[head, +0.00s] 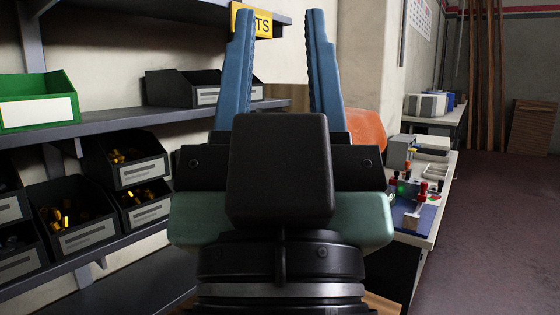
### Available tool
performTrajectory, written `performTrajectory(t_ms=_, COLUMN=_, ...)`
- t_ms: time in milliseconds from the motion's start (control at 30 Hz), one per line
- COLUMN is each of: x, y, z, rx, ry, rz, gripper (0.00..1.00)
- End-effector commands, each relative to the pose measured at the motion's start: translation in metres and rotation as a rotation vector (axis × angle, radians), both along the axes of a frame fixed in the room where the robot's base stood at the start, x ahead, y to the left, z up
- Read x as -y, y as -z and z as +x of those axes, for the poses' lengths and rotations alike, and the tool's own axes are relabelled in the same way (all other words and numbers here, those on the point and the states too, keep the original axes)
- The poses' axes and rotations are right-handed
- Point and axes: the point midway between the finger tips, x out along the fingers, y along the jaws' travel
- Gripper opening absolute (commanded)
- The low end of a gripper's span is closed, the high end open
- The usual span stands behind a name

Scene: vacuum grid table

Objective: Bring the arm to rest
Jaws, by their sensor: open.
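My gripper (279,20) is large in the middle of the head view, raised and pointing up and away from me. Its two blue fingers stand wide apart.
Shelves on the left hold a green bin (38,101), a dark bin (182,88) and several dark bins with brass-coloured parts (72,222). A bench (436,209) with small devices stands right of my gripper. An orange rounded thing (368,130) is partly hidden behind it. Open floor (499,225) lies at the right.

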Motion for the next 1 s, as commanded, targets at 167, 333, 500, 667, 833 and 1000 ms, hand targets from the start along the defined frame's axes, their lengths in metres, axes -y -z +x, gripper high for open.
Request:
performTrajectory(t_ms=167, x=0.000, y=-0.070, z=0.000, rx=0.001, ry=0.001, rz=-0.001, gripper=0.40)
performTrajectory(t_ms=333, x=0.000, y=-0.122, z=0.000, rx=0.001, ry=0.000, rz=0.000, gripper=0.40)
performTrajectory(t_ms=500, x=0.000, y=-0.174, z=0.000, rx=0.000, ry=-0.001, rz=-0.001, gripper=0.40)
performTrajectory(t_ms=667, x=0.000, y=-0.223, z=0.000, rx=0.000, ry=-0.001, rz=-0.001, gripper=0.40)
performTrajectory(t_ms=833, x=-0.001, y=-0.275, z=0.000, rx=0.000, ry=-0.001, rz=-0.001, gripper=0.40)
performTrajectory(t_ms=1000, x=-0.001, y=-0.322, z=0.000, rx=0.001, ry=-0.001, rz=-0.001, gripper=0.40)
